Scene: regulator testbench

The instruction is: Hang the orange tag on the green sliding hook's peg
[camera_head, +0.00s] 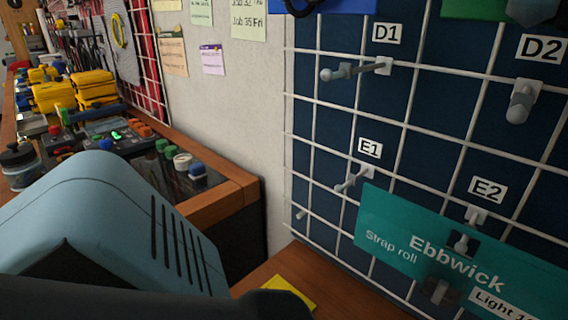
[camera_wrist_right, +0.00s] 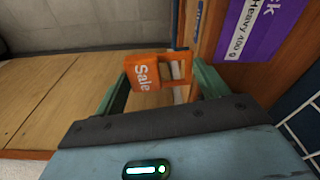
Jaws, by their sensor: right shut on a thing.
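In the right wrist view, my right gripper (camera_wrist_right: 160,88) is shut on an orange tag (camera_wrist_right: 143,73) that reads "Sale". The tag sits between the two green fingers, with its slotted end to the right. A pale strip shows behind the slot; I cannot tell what it is. In the head view, grey pegs stand on a white wire grid at labels D1 (camera_head: 356,70), D2 (camera_head: 519,103) and E1 (camera_head: 353,180). I cannot make out a green sliding hook among them. The right gripper and tag do not show in the head view. My left gripper is not in view.
A teal "Ebbwick" card (camera_head: 400,238) hangs low on the grid, below E2. A purple card (camera_wrist_right: 250,25) is close to the tag's right in the wrist view. Yellow boxes (camera_head: 95,88) and small parts crowd the bench at left. A yellow note (camera_head: 290,291) lies below.

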